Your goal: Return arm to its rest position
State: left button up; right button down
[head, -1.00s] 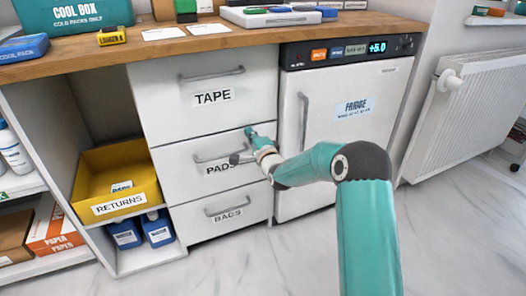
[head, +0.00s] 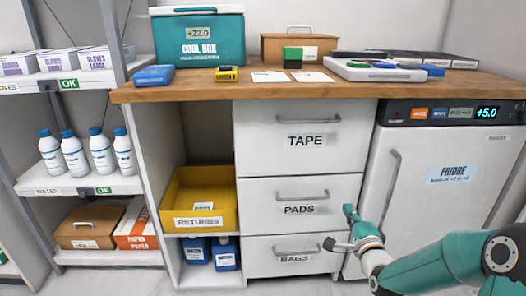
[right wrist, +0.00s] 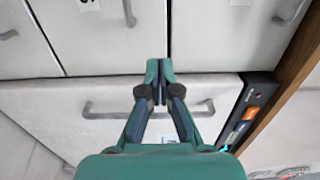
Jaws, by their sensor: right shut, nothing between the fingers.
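My right arm (head: 430,268) comes in from the lower right in the head view. Its right gripper (head: 342,228) is in front of the cabinet, between the PADS drawer (head: 335,190) and the BAGS drawer (head: 262,262), beside the fridge (head: 440,190). The right gripper also shows in the right wrist view (right wrist: 159,66), with its fingers together and nothing between them. My left gripper is not in either view.
A wooden counter (head: 300,90) runs above the drawers, holding a cool box (head: 200,55) and a white tray (head: 390,75). A yellow RETURNS bin (head: 200,195) stands in the left cubby. Shelves with bottles (head: 75,155) are at the far left. The drawers and fridge are closed.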

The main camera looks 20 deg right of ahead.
jog(key=a+f+n+g+y+p, duration=0.2)
jog(key=a+f+n+g+y, duration=0.3)
jog(key=a+f, duration=1.3)
jog(key=s+a+f+n+g+y, duration=0.2)
jog(key=s+a+f+g+y, duration=0.1)
jog(key=s+a+f, duration=0.45)
jog(key=s+a+f+n+g, duration=0.2)
jog(key=s+n+g, duration=0.15)
jog(key=s, duration=0.25)
jog(key=s+a+f+n+g+y, duration=0.1)
jog(key=s+a+f+n+g, duration=0.1)
jog(key=s+f+n, duration=0.3)
jog(key=s+a+n+g, duration=0.2)
jog(key=s+n+g, duration=0.1)
jog(key=s, duration=0.4)
notch_tip(320, 180, up, 38)
jog(key=p, duration=3.8)
jog(key=shift+r+p, duration=0.2)
jog(key=shift+p, duration=0.1)
